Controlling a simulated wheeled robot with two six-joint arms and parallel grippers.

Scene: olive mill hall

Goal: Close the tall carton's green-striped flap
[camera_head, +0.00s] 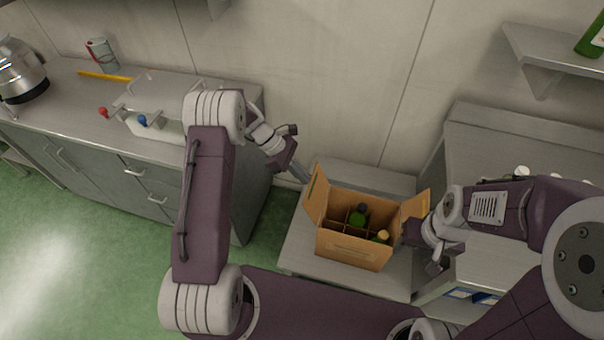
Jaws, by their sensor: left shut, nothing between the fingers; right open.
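The tall cardboard carton (345,248) stands on a low metal table with its top open. Its left flap (318,195) stands up and shows a bit of green along its edge; its right flap (415,205) also stands up. Inside are dividers, a dark green bottle (357,219) and a second bottle with a tan cap (382,236). My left gripper (303,174) is shut and empty, its tips close to the top of the left flap; I cannot tell if they touch. My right gripper (440,262) is open, just right of the carton, below the right flap.
The low metal table (300,250) has bare room around the carton. A steel counter (60,100) at left holds a kettle (18,70), a can (101,54) and a tap-like fitting with red and blue knobs. A wall shelf (545,50) and another metal table (480,145) are at right.

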